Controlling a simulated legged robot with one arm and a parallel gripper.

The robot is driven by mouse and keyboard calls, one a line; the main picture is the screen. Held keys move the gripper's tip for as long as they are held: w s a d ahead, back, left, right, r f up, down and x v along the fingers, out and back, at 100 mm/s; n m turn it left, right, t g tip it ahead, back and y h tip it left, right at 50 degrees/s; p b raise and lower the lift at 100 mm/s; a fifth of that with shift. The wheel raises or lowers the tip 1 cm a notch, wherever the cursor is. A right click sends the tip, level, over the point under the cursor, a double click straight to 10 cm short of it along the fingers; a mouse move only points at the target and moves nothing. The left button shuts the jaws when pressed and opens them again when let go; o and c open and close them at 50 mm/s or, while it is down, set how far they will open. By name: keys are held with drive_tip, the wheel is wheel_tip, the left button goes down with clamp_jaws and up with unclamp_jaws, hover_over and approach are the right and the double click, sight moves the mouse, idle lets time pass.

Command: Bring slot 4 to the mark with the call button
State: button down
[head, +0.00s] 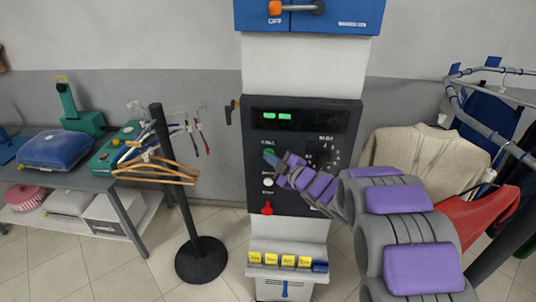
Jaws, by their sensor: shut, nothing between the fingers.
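The control panel (307,125) is a dark box on a pale column in the middle of the head view. Its display shows two small green lit marks at the upper left. The green call button (268,152) is at the panel's left, under a small label. My gripper (271,160) is shut and empty, with its tip right at the lower edge of this button. I cannot tell whether it touches. A rail (465,105) with hanging garments and blue tags is at the right. I cannot read any slot number or make out the mark.
Below the call button are a pale button (268,182) and a red knob (266,208). A black stand (201,260) with hangers is to the left. A tray of yellow tags (287,261) is below the panel. A beige sweater (425,153) hangs close to my arm.

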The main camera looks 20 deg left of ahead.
idle(0.3)
drive_tip(key=shift+s+d+b, duration=0.1)
drive_tip(key=shift+s+b, duration=0.4)
drive_tip(key=shift+s, duration=0.35)
drive_tip(key=s+b, duration=0.1)
drive_tip(key=s, duration=0.1)
drive_tip(key=s+d+b, duration=0.1)
drive_tip(key=s, duration=0.1)
drive_tip(key=shift+s+d, duration=0.1)
drive_tip(key=shift+s, duration=0.3)
idle(0.4)
